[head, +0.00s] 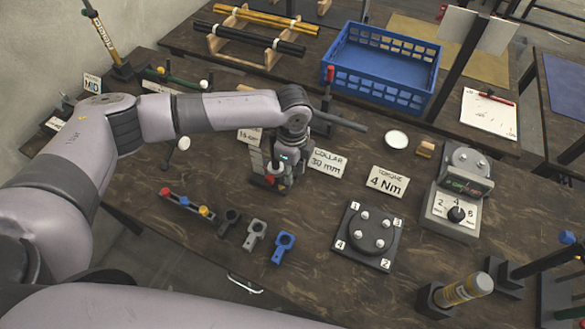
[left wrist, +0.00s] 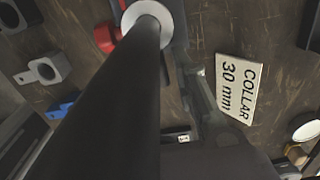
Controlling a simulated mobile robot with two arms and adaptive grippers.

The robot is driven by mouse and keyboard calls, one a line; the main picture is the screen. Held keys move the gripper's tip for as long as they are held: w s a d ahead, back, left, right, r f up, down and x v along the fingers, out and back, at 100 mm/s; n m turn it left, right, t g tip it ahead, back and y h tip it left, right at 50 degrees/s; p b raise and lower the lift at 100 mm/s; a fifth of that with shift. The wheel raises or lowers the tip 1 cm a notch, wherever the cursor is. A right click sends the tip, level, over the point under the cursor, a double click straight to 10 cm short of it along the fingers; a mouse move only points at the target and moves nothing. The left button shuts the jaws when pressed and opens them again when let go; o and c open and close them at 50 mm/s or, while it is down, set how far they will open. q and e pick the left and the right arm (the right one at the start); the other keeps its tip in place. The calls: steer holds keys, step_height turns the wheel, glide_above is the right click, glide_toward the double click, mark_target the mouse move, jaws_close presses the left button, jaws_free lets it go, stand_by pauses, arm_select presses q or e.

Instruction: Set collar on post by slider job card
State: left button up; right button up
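My left gripper (head: 281,160) reaches down over a small dark fixture (head: 262,184) with a red part, behind the loose collars. Its fingertips are too small and covered to read. In the left wrist view a thick dark rod (left wrist: 118,100) fills the middle, with a pale round piece (left wrist: 150,14) at its far end and a red part (left wrist: 107,38) beside it. A black collar (head: 229,221), a grey collar (head: 254,234) and a blue collar (head: 284,246) lie in a row. A card reading COLLAR 30 mm (head: 327,162) stands right of the gripper. My right gripper is out of view.
A card reads 4 Nm (head: 388,182). A numbered bolt plate (head: 347,246), a dial box (head: 443,213) and a yellow-banded cylinder (head: 463,291) stand to the right. A rail with coloured knobs (head: 184,203) lies left of the collars. A blue crate (head: 375,92) stands behind.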

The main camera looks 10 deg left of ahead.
arm_select(q)
steer(key=shift+o, duration=0.4)
steer(key=shift+r, duration=0.25)
step_height(320, 180, up, 12)
steer(key=shift+f, duration=0.2)
stand_by(0.4)
